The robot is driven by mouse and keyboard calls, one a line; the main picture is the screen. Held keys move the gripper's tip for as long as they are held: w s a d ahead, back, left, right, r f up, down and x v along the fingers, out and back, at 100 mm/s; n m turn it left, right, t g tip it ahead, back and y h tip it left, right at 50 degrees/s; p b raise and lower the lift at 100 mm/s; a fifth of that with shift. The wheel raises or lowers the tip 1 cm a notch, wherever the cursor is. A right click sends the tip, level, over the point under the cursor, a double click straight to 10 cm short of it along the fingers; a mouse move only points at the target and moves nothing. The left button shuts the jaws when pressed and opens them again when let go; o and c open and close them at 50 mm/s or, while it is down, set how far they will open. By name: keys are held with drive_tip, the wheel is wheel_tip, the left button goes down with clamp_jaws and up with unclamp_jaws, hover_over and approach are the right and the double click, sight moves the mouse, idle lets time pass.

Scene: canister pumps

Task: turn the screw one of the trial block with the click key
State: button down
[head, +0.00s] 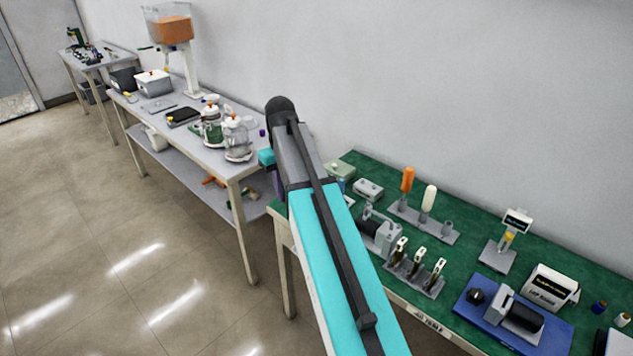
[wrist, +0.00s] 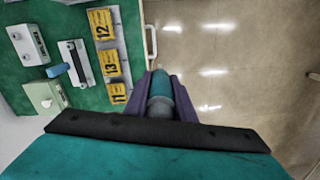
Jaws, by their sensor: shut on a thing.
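My gripper (wrist: 160,84) shows in the wrist view with its purple fingers shut on a teal and grey cylindrical handle (wrist: 160,100). This looks like the click key, but its far end is foreshortened and I cannot confirm it. In the head view my arm hides most of the gripper and the handle. I cannot tell for certain which thing is the trial block. A pale green block (wrist: 45,97) lies on the green bench at the left of the wrist view, apart from my gripper. No screw can be made out.
A grey strip with yellow numbered tags (wrist: 104,55) lies along the bench edge, left of the handle. A grey box (wrist: 29,45) lies farther left. A rack (head: 414,277) and a blue-based device (head: 515,325) stand on the green bench (head: 470,240). Open floor (head: 130,250) lies left.

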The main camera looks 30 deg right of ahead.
drive_tip(key=s+a+f+n, duration=0.1)
drive_tip(key=a+n, duration=0.3)
drive_tip(key=a, duration=1)
drive_tip(key=shift+a+f+n, duration=0.35)
drive_tip(key=shift+f+n, duration=0.05)
drive_tip(key=shift+f, duration=0.15)
drive_tip(key=shift+s, duration=0.15)
